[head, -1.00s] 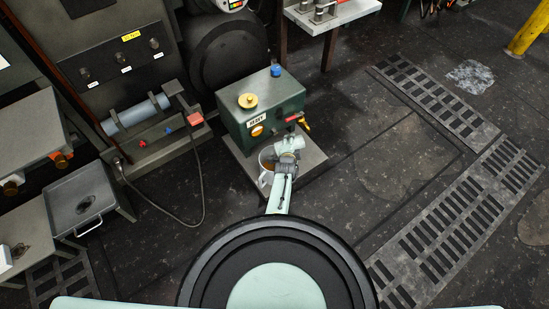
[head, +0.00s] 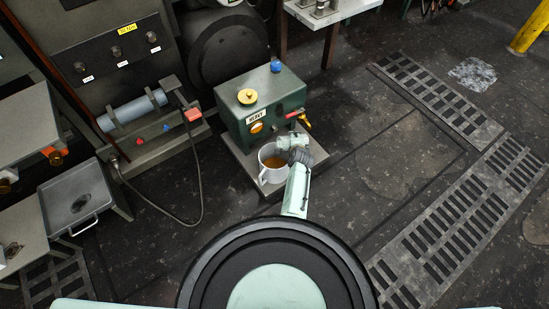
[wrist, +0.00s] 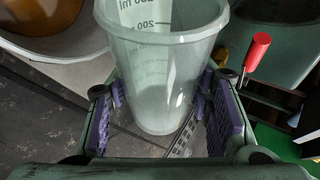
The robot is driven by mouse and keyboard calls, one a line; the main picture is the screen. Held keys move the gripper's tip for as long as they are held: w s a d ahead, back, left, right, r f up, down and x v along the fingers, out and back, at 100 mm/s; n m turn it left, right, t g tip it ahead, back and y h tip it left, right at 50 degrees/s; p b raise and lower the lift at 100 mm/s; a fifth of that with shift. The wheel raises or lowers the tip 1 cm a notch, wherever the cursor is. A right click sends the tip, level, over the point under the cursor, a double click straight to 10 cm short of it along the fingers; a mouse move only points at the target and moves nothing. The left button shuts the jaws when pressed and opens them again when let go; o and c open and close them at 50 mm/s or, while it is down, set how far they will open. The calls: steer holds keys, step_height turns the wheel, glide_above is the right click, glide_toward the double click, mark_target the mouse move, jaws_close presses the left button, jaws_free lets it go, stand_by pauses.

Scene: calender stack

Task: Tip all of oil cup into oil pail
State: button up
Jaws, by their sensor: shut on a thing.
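My gripper (wrist: 160,92) is shut on the oil cup (wrist: 165,75), a clear, pale green measuring cup with ml marks, held between purple finger pads. I see no oil in the part of the cup that shows. The oil pail (head: 266,176) is white with a handle and stands in front of the green box, with amber-brown oil inside. In the wrist view, the pail (wrist: 62,52) is at the upper left, beside the cup. In the head view, my gripper (head: 293,149) is at the pail's right rim; I cannot clearly make out the cup there.
A green box (head: 262,107) with a yellow knob and a red-handled tap (wrist: 257,52) stands close behind, on a grey plate (head: 310,158). A grey tray (head: 77,197) is at the left. A cable lies on the floor. Floor on the right is clear.

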steer(key=shift+w+d+f+m+g+y+b, duration=0.15)
steer(key=shift+d+f+m+g+y+b, duration=0.15)
steer(key=shift+d+f+m+y+b, duration=0.15)
steer(key=y, duration=0.1)
steer(key=r+m+g+y, duration=0.1)
steer(key=shift+a+y, duration=0.15)
steer(key=shift+y, duration=0.2)
steer(key=f+m+y+b, duration=0.1)
steer(key=b, duration=0.2)
steer(key=shift+f+y, duration=0.1)
steer(key=shift+y, duration=0.2)
steer(key=shift+w+d+r+m+g+y+b, duration=0.2)
steer(key=shift+d+m+g+y+b, duration=0.4)
steer(key=shift+b, duration=0.55)
steer(key=m+y+b, duration=0.1)
steer(key=b, duration=0.2)
steer(key=f+y+b, duration=0.1)
steer(key=b, duration=0.3)
steer(key=shift+w+d+f+m+y, duration=0.2)
steer(key=shift+d+f+m+y, duration=0.1)
steer(key=shift+d+m+y, duration=0.1)
steer(key=b, duration=0.2)
steer(key=f+m+y+b, duration=0.1)
steer(key=b, duration=0.2)
steer(key=shift+w+d+f+y, duration=0.15)
steer(key=shift+d+f+y, duration=0.05)
steer(key=shift+d+y, duration=0.1)
steer(key=shift+d+b, duration=0.15)
steer(key=shift+b, duration=0.25)
